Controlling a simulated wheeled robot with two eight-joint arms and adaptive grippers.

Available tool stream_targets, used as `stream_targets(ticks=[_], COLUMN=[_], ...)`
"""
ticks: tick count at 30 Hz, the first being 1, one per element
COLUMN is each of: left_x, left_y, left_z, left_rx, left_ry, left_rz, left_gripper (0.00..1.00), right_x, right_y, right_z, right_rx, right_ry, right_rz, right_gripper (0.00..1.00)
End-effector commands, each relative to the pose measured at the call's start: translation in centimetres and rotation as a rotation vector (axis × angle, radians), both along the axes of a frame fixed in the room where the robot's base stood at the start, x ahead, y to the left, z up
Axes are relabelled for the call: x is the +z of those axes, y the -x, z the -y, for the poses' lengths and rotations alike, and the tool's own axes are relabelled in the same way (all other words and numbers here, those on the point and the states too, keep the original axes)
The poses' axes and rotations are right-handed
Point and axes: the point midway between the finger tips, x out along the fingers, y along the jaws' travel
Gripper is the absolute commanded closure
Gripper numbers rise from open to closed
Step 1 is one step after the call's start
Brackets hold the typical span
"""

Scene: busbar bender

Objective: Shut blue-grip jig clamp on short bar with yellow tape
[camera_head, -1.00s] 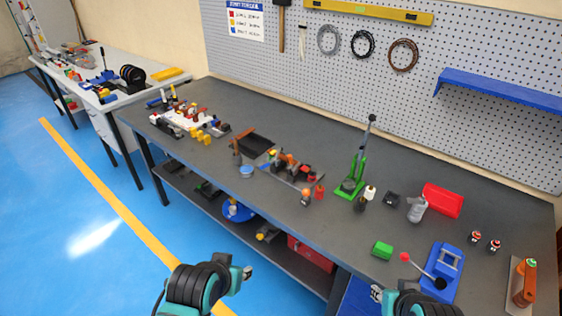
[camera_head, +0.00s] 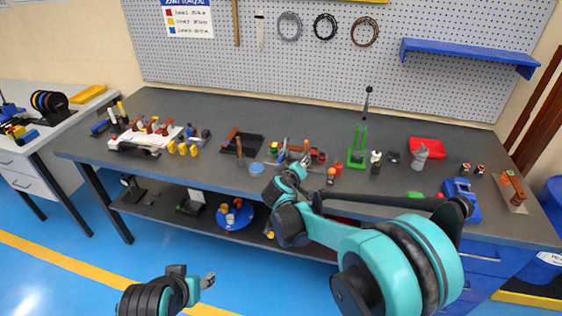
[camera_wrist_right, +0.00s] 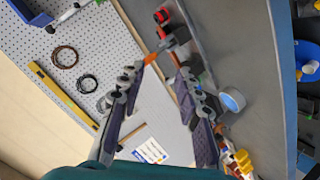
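A pale jig plate (camera_head: 130,146) with several coloured grips and yellow pieces stands on the left of the workbench. A second, smaller cluster of fixtures (camera_head: 318,156) sits mid-bench, partly hidden by my right arm. The blue-grip clamp and the bar with yellow tape are too small to tell apart. My right gripper (camera_head: 299,167) is above the bench's front, near the middle cluster. In the right wrist view the right gripper (camera_wrist_right: 160,76) has its fingers apart, with nothing evidently held. My left gripper (camera_head: 208,280) is low in front of the bench, away from the objects.
A blue-and-white roll (camera_head: 256,168) and dark tray (camera_head: 246,143) are near my right gripper. A green stand (camera_head: 357,148), red bin (camera_head: 426,145), grey canister (camera_head: 419,158) and blue device (camera_head: 461,199) are farther right. Bench surface (camera_head: 220,110) behind the jigs is clear.

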Motion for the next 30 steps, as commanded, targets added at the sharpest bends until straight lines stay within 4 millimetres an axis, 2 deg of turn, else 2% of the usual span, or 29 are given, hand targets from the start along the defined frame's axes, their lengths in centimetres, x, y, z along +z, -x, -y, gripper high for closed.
stream_targets(ticks=[1,3,6,10,14,24,30], left_x=[-0.3,-0.5,-0.6,-0.7,-1.0,-2.8,-3.1], left_y=[0.0,0.0,0.0,0.0,0.0,0.0,0.0], left_z=[0.0,0.0,0.0,0.0,0.0,0.0,0.0], left_rx=[0.0,0.0,0.0,0.0,0.0,0.0,0.0], left_ry=[0.0,0.0,0.0,0.0,0.0,0.0,0.0], left_rz=[0.0,0.0,0.0,0.0,0.0,0.0,0.0], left_gripper=[0.51,0.51,0.51,0.51,0.51,0.51,0.51], right_x=[-1.5,-2.8,-4.5,-5.7,-6.3,-7.6,-7.8], right_y=[-1.8,-3.5,-5.1,-6.2,-7.2,-12.1,-13.5], right_z=[-1.7,-3.4,-5.5,-7.0,-7.2,-5.5,-5.1], right_rx=[0.022,0.048,0.078,0.099,0.105,0.103,0.105], right_ry=[0.037,0.084,0.134,0.17,0.182,0.18,0.18], right_rz=[0.025,0.06,0.099,0.127,0.136,0.135,0.135], right_gripper=[0.66,0.66,0.66,0.66,0.66,0.66,0.66])
